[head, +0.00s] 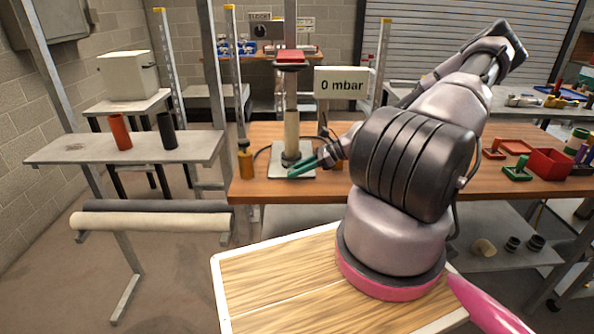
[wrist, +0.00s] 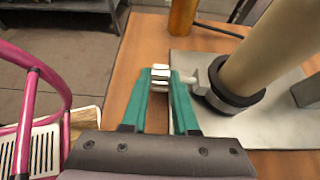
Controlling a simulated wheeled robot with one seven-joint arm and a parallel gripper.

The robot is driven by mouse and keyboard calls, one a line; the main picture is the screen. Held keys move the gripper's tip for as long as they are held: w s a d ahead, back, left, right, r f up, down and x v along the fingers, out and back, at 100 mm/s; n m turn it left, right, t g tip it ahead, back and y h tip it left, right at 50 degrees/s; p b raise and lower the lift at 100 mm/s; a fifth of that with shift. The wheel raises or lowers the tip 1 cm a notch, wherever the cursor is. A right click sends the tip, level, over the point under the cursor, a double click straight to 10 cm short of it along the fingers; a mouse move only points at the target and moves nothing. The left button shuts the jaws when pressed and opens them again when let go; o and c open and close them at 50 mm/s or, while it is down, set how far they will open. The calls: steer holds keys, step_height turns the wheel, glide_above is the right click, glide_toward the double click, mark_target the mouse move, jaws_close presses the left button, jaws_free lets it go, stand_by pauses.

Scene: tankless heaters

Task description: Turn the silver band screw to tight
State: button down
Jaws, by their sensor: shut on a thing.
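The silver band screw (wrist: 161,73) sticks out to the left of the dark band (wrist: 236,96) around the foot of a cream upright tube (wrist: 265,55). My gripper (wrist: 162,84) has green fingers, and their tips are shut on the screw's ribbed silver head. The screw is too small to make out there. The picture does not show how tight the band is.
The tube stands on a grey plate (head: 279,169) on a wooden bench (head: 262,190). A sign reading 0 mbar (head: 342,85) stands behind. An amber cylinder (wrist: 183,15) and a dark cable are close by. Red trays (head: 550,163) are at the right.

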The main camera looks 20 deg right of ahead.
steer(key=c, duration=0.7)
jaws_free()
steer(key=shift+d, duration=0.15)
steer(key=v, duration=1)
steer(key=shift+s+d+r, duration=0.1)
steer(key=shift+d+r, duration=0.05)
steer(key=shift+d, duration=0.1)
